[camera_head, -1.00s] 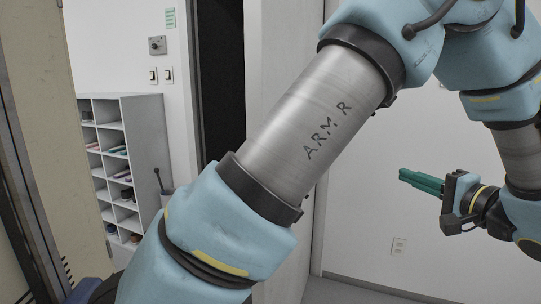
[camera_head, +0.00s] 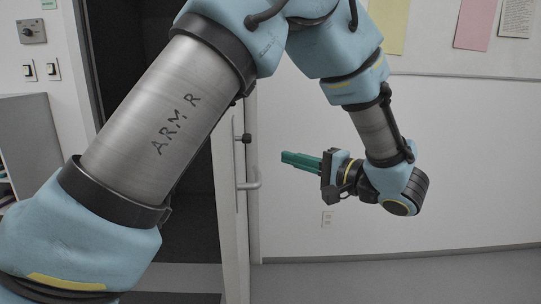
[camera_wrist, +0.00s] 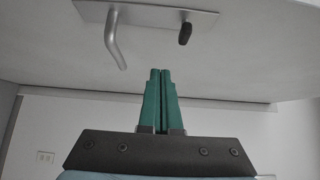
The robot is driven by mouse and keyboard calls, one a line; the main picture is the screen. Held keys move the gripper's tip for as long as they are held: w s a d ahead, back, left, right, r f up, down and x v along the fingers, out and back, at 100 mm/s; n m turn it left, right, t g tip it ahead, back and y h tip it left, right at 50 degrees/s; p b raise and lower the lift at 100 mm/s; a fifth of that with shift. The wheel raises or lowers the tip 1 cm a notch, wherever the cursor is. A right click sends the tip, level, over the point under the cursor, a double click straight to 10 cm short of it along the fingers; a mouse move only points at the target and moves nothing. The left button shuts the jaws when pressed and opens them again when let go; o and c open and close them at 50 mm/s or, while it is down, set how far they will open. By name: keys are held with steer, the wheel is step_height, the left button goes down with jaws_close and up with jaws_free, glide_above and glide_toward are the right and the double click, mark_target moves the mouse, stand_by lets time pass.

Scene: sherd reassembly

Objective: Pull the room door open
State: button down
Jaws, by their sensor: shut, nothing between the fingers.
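The white room door (camera_head: 232,220) stands ajar in the head view, seen nearly edge-on, with a dark opening to its left. Its silver lever handle (camera_head: 250,185) sticks out to the right, with a small dark knob (camera_head: 243,138) above it. My gripper (camera_head: 284,158), with green fingers, is shut and empty. It appears just right of the handle in the picture, apart from it. In the wrist view the fingertips (camera_wrist: 160,72) point toward the door face, where the lever (camera_wrist: 116,42) and dark knob (camera_wrist: 185,33) sit on a metal plate.
A dark doorway (camera_head: 145,25) lies behind my arm. A grey shelf unit (camera_head: 28,140) stands at the left edge. A white wall with an outlet (camera_head: 327,219) and a notice board (camera_head: 430,45) is behind the gripper. Grey floor (camera_head: 400,280) at lower right is clear.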

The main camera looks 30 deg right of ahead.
steer(key=w+a+p, duration=0.3)
steer(key=w+a, duration=0.4)
steer(key=w, duration=0.2)
steer(key=shift+w+a, duration=0.1)
